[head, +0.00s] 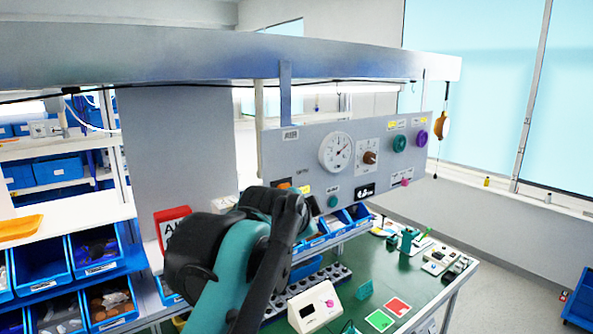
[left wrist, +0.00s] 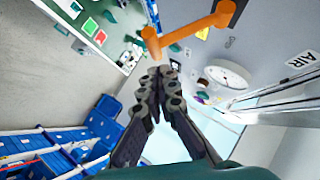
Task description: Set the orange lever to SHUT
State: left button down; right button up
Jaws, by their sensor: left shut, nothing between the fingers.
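The orange lever (left wrist: 187,30) shows in the left wrist view at the top, a bar with a round knob at its lower left end and a dark mount at its upper right end. In the head view only a small orange patch (head: 283,184) shows at the panel's lower left, and my arm hides what lies around it. My left gripper (left wrist: 161,78) is shut and empty, its fingertips just below the lever's knob end in the picture. I cannot tell whether they touch. The SHUT marking cannot be read. My right gripper is in neither view.
The grey panel (head: 300,150) carries a round gauge (head: 336,151), a brown-knobbed dial (head: 369,157), and green and purple knobs. Below is a green bench (head: 410,295) with small devices. Blue bins (head: 40,262) stand at left, and a rail (head: 220,60) crosses above.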

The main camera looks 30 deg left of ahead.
pick_arm(q)
jog(key=shift+w+a+f+m+y+b, duration=0.15)
jog(key=shift+f+b, duration=0.2)
jog(key=shift+f, duration=0.3)
jog(key=shift+a+f+m+y+b, duration=0.15)
jog(key=shift+f+b, duration=0.2)
jog(key=shift+f, duration=0.25)
